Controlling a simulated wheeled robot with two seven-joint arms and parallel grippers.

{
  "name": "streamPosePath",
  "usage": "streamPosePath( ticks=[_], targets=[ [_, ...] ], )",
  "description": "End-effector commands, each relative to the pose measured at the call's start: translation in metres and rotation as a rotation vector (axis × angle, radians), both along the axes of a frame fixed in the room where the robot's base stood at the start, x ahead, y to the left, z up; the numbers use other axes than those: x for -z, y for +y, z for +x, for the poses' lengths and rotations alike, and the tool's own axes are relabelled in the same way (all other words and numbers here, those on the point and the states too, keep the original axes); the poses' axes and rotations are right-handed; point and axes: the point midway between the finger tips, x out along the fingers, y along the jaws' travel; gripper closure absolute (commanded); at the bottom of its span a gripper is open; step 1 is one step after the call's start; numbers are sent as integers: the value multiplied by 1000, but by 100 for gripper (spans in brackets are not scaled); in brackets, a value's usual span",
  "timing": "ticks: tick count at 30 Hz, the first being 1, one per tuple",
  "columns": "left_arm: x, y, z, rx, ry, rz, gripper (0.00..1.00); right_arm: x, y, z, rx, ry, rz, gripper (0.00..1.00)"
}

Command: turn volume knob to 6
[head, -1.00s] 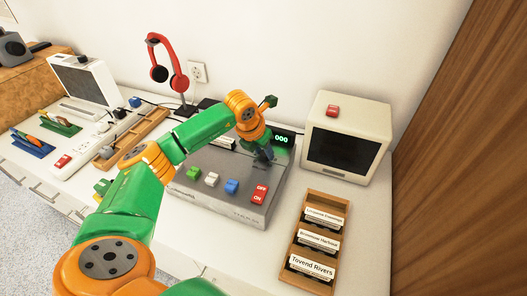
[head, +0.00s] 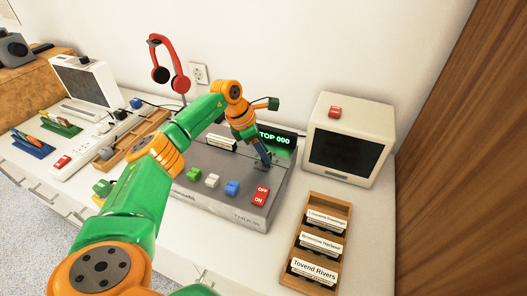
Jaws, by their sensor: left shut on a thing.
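The grey recorder-like device (head: 215,167) stands on the white desk. On its front are a green, a white and a blue button (head: 232,188) and a red OFF/ON switch (head: 261,195). Its display (head: 276,139) glows green; the readable part says "TOP 000". My left gripper (head: 266,163) points down at the device's top right, just below the display. Its narrow fingers are shut on a small control there, which I take to be the volume knob. The fingers hide the knob and any scale, so its setting cannot be read. My right gripper is out of view.
A cream monitor (head: 350,140) stands at the right, with a wooden rack of labelled cards (head: 341,209) in front. Red headphones (head: 182,80) hang on a stand behind. A power strip (head: 92,137) and a white speaker-like box (head: 90,80) are at the left.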

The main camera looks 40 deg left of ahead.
Motion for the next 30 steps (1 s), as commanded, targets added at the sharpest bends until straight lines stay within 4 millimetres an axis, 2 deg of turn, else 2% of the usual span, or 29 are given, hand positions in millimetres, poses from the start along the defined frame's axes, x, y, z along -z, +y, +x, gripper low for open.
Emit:
streamPosePath(
  ticks=[9, 22, 23, 24, 26, 30],
  targets=[
    [-1, 1, 1, 76, -4, 1, 100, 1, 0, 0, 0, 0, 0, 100],
    [-1, 1, 1, 84, -5, 1, 100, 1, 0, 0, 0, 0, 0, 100],
    [-1, 1, 1, 84, -5, 1, 58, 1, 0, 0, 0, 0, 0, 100],
    [-1, 1, 1, 84, -4, 2, 47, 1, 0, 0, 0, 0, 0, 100],
    [-1, 1, 1, 84, -4, 1, 31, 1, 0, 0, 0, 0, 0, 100],
    [-1, 1, 1, 84, -2, 1, 31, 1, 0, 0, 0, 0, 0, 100]
  ],
)
